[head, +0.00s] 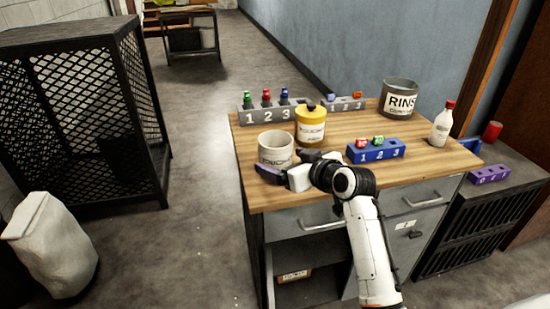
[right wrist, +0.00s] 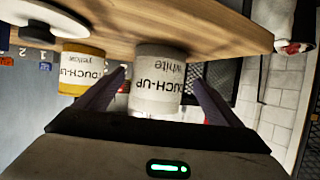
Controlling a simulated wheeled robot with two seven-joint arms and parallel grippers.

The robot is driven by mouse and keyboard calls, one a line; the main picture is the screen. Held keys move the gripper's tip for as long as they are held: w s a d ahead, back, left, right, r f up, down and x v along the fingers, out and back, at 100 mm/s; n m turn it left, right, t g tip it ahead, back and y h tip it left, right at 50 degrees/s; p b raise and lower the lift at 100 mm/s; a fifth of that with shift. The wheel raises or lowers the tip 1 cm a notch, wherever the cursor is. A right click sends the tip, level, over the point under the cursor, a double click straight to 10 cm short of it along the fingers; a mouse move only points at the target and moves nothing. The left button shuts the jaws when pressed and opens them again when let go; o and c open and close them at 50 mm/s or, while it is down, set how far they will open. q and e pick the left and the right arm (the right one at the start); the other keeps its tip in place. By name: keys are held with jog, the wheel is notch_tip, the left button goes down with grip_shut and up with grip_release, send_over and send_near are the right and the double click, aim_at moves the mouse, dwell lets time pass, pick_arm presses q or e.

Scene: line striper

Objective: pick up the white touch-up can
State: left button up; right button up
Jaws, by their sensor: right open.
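The white touch-up can (head: 275,149) stands upright near the left front edge of the wooden bench top (head: 350,185). It also shows upside down in the right wrist view (right wrist: 157,88), its "white" label facing me. My right gripper (head: 288,166) is open and empty at the can's near side. In the right wrist view the can appears between its two spread fingers (right wrist: 160,77); I cannot tell how far they reach around it. Part of the can's lower front is hidden by the gripper in the head view. My left gripper is out of view.
A yellow touch-up can (head: 311,128) stands close behind and right of the white one. A blue numbered rack (head: 376,152) lies to the right, a grey rack (head: 266,113) behind. A rinse can (head: 398,98) and white bottle (head: 443,125) stand farther right.

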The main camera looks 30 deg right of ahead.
jog(key=x, duration=0.4)
jog(key=shift+w+d, duration=0.15)
jog(key=shift+w, duration=0.3)
jog(key=c, duration=1.3)
jog(key=shift+r, duration=0.15)
jog(key=shift+c, duration=0.8)
